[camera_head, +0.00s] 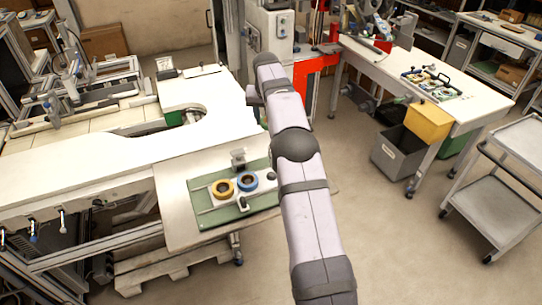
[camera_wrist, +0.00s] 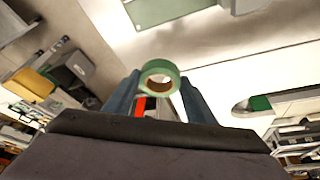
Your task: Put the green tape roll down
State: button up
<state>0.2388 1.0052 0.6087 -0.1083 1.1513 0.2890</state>
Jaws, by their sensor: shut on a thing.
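The green tape roll (camera_wrist: 160,66) shows in the wrist view as a green ring with a brown core. It sits between the two blue-grey fingers of my gripper (camera_wrist: 158,82), which is shut on it and holds it near the fingertips. In the head view my arm crosses the middle, and neither my gripper nor the green roll can be made out there. A yellow roll (camera_head: 214,190) and a blue roll (camera_head: 240,184) sit side by side on a pale holder on a green board (camera_head: 205,218).
The green board lies on a pale table (camera_head: 176,215), and part of it shows in the wrist view (camera_wrist: 165,10). A small metal piece (camera_head: 238,158) stands behind the rolls. A white workbench (camera_head: 425,85) with bins and a grey cart (camera_head: 505,175) stand to the right.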

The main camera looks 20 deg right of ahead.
jog(key=s+a+r+n+y+b, duration=0.1)
jog(key=s+a+r+n, duration=0.15)
jog(key=s, duration=0.55)
jog(key=s+a+r+n+y+b, duration=0.1)
jog(key=s+a+r+n, duration=0.15)
jog(key=s, duration=0.45)
jog(key=shift+m+t, duration=0.3)
jog(key=shift+m, duration=0.1)
jog(key=shift+a+f+p, duration=0.15)
jog(key=shift+f+p, duration=0.65)
jog(key=shift+f, duration=1.8)
jog(key=shift+a+f+p, duration=0.15)
jog(key=shift+f+p, duration=0.65)
jog(key=shift+f, duration=2.05)
jog(key=shift+f, duration=0.1)
jog(key=shift+f+b, duration=0.35)
jog(key=shift+f, duration=0.2)
